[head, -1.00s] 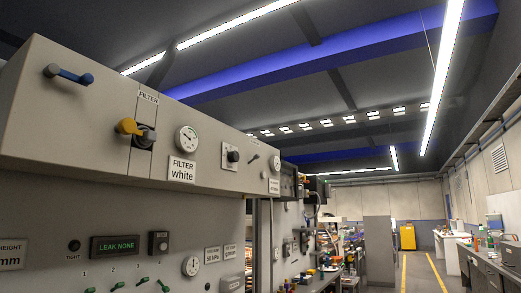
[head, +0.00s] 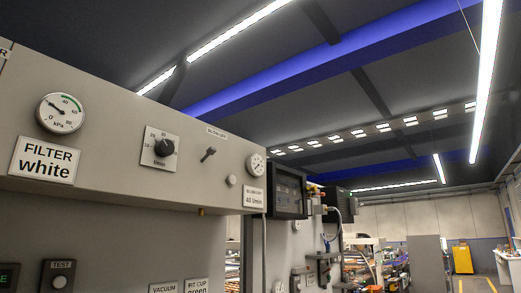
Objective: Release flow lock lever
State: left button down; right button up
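A grey control panel (head: 110,120) fills the left of the view. A black knob (head: 164,147) sits on a square scale plate marked l/min. To its right is a small dark lever (head: 208,154), tilted with its head up and right, below a small label that seems to read BLOW-OFF. I see no label naming a flow lock, so I cannot tell whether this is the flow lock lever. Neither gripper is in view.
A kPa gauge (head: 60,113) sits above a "FILTER white" label (head: 44,159). A smaller gauge (head: 256,165) and a dark display box (head: 287,190) are at the panel's right end. A yellow cabinet (head: 462,257) stands far back at right.

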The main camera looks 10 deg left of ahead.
aim_at(211, 151)
jog(key=i+l, duration=0.25)
jog(key=i, duration=0.15)
jog(key=i+l+z, duration=0.1)
jog(key=i+l, duration=0.15)
jog(key=i, duration=0.1)
